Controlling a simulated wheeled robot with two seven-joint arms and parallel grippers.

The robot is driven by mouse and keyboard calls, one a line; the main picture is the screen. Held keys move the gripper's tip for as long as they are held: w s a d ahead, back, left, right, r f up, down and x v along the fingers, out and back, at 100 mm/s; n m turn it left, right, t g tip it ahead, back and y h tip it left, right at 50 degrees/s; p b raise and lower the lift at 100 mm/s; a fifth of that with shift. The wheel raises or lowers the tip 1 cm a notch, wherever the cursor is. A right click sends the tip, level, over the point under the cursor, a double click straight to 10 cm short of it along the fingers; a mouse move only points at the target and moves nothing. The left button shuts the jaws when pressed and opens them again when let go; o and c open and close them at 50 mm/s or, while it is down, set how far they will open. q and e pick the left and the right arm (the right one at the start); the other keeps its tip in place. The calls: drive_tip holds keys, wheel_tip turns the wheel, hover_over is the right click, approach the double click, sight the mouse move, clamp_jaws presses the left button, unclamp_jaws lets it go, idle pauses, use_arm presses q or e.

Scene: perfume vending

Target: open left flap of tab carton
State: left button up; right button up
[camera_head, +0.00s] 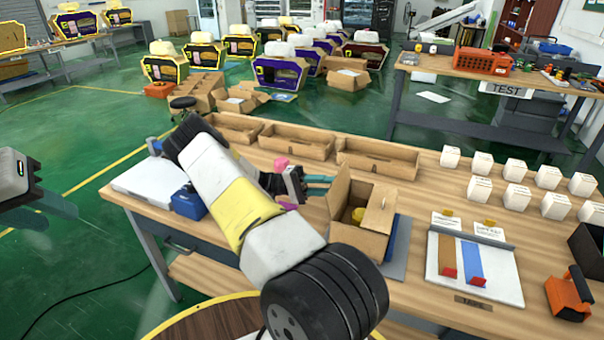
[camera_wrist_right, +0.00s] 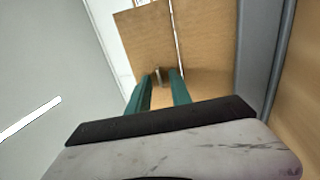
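The tab carton (camera_head: 362,240) is a brown cardboard box on the wooden table. A panel on its left side (camera_head: 339,188) stands up, and a panel with a small hole (camera_head: 380,205) lies on its right. A yellow thing (camera_head: 358,215) shows in the opening between them. My right gripper (camera_head: 328,184) is at the carton's left side, its teal fingers pointing at the raised panel. In the right wrist view the fingers (camera_wrist_right: 161,76) are apart, close to the cardboard (camera_wrist_right: 205,50); contact is unclear. My left gripper (camera_head: 55,207) is open and empty, off the table at far left.
Wooden trays (camera_head: 378,158) line the table's back edge. Several white boxes (camera_head: 481,188) stand at right, near a white board with brown and blue strips (camera_head: 455,278) and an orange tool (camera_head: 570,297). A blue box (camera_head: 188,203) is at left.

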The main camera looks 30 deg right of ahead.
drive_tip(key=s+a+r, duration=0.5)
drive_tip(key=s+a, duration=0.6)
drive_tip(key=shift+s, duration=0.35)
